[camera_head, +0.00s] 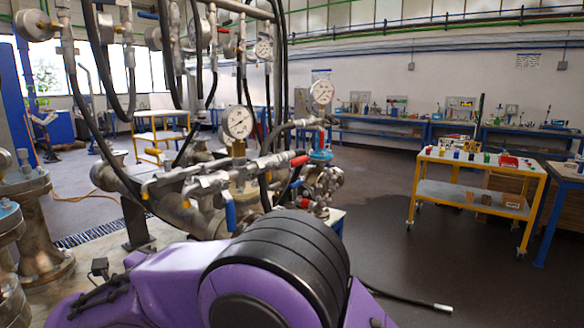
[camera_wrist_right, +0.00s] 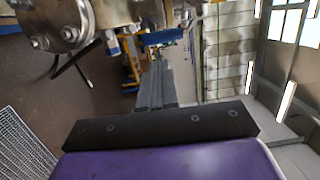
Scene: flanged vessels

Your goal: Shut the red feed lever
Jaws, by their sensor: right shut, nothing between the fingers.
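A red lever handle (camera_head: 299,161) sits at the right end of a silver valve run on the pipework, in the middle of the head view. A smaller red part (camera_head: 306,204) shows lower down. Which of these is the feed lever I cannot tell for sure. A blue lever handle (camera_head: 230,217) hangs down below the pipe. In the right wrist view my right gripper (camera_wrist_right: 156,72) is shut with nothing between its fingers. A blue handle (camera_wrist_right: 165,36) shows near its fingertips; contact is not clear. No red lever shows there. My left gripper is not in view.
Pressure gauges (camera_head: 238,122) and black hoses (camera_head: 85,110) crowd around the pipework. A flanged vessel (camera_head: 38,225) stands at the left. A yellow trolley (camera_head: 474,170) stands at the right with free floor (camera_head: 385,200) before it. My purple arm covers the lower middle.

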